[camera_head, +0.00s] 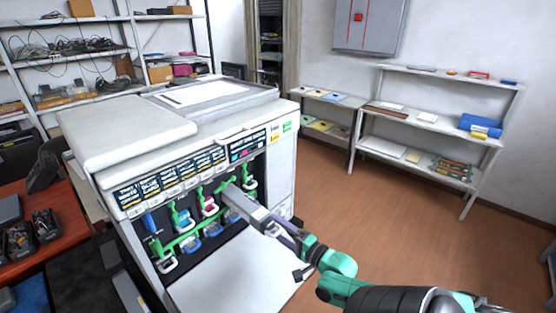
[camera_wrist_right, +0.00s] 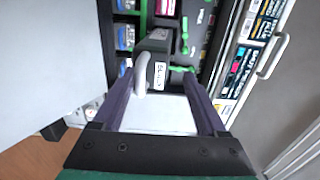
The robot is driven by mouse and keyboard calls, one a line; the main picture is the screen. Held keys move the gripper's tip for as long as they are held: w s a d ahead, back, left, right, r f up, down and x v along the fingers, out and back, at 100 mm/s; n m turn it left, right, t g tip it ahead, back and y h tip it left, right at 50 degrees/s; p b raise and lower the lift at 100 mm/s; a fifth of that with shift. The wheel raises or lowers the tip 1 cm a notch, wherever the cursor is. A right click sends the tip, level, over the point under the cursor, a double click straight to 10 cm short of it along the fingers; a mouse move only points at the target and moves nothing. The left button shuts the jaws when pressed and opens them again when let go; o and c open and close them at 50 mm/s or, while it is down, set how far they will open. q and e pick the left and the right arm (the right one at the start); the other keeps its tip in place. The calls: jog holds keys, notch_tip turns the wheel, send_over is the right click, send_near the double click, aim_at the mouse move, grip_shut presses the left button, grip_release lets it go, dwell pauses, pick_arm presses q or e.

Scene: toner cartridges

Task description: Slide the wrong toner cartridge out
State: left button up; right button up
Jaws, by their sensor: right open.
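The white printer (camera_head: 196,122) stands with its front open and a row of cartridges inside. One long grey cartridge (camera_head: 243,205) sticks well out of its slot, its inner end still in the printer. In the right wrist view its end face (camera_wrist_right: 158,74) shows a white loop handle (camera_wrist_right: 141,72) and a small white label. My right gripper (camera_head: 284,227) is at the outer end of this cartridge. Its two purple fingers are apart, one on each side of the end in the wrist view, and no clear grip on it shows. My left gripper is not in view.
Blue (camera_head: 183,219) and magenta (camera_head: 208,205) cartridges with green levers sit in the neighbouring slots. The white lowered front panel (camera_head: 235,272) lies below the slots. Open brown floor (camera_head: 395,220) lies to the right, before white shelves (camera_head: 430,122). A red-brown desk (camera_head: 65,220) is at left.

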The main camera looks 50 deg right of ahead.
jog(key=s+p, duration=0.3)
jog(key=s, duration=0.3)
jog(key=shift+s, duration=0.4)
dwell(0.5)
